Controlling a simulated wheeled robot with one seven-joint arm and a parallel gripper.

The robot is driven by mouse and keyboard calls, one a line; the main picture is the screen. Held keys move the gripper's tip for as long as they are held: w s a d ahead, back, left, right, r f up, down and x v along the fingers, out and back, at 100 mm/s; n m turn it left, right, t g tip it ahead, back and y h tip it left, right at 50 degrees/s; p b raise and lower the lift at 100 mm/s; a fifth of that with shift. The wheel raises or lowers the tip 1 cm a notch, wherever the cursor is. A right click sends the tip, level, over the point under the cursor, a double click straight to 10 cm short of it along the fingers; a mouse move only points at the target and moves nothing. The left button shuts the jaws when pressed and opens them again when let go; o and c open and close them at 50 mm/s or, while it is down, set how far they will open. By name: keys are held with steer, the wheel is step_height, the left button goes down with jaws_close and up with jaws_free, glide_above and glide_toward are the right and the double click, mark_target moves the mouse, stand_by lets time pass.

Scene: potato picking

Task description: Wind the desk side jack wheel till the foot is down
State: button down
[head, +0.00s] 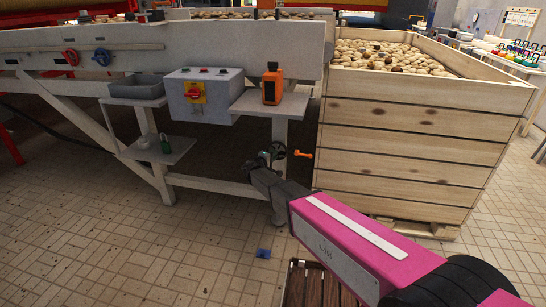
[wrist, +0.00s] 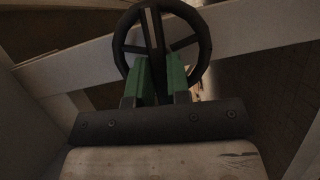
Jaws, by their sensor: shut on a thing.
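The dark jack wheel (head: 278,150) sits by the leg of the grey machine, under its right end. In the wrist view the wheel (wrist: 205,48) fills the upper middle, a black ring with spokes. My gripper (wrist: 162,75) has green-sided fingers shut on the wheel near its hub and a spoke; the exact contact is partly hidden. In the head view my gripper (head: 264,162) reaches in from the lower right and meets the wheel.
An orange handle (head: 303,154) sticks out right of the wheel. A wooden crate (head: 400,150) of potatoes stands close on the right. A grey control box (head: 203,100) and an orange device (head: 272,86) are above. A small blue thing (head: 263,253) lies on the open tiled floor.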

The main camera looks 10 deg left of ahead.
steer(key=m+g+y, duration=0.1)
steer(key=m+y, duration=0.1)
steer(key=m, duration=0.2)
steer(key=m+y, duration=0.2)
steer(key=m, duration=0.2)
steer(key=d+r+m+g+y, duration=0.1)
steer(key=m+y, duration=0.1)
steer(key=m, duration=0.2)
steer(key=shift+s+d+g+y, duration=0.1)
steer(key=shift+g+y, duration=0.2)
steer(key=shift+y, duration=0.1)
steer(key=shift+m, duration=0.4)
stand_by(0.3)
steer(key=c, duration=1.1)
jaws_free()
steer(key=v, duration=1)
steer(key=shift+s+r, duration=0.1)
steer(key=shift+s, duration=0.25)
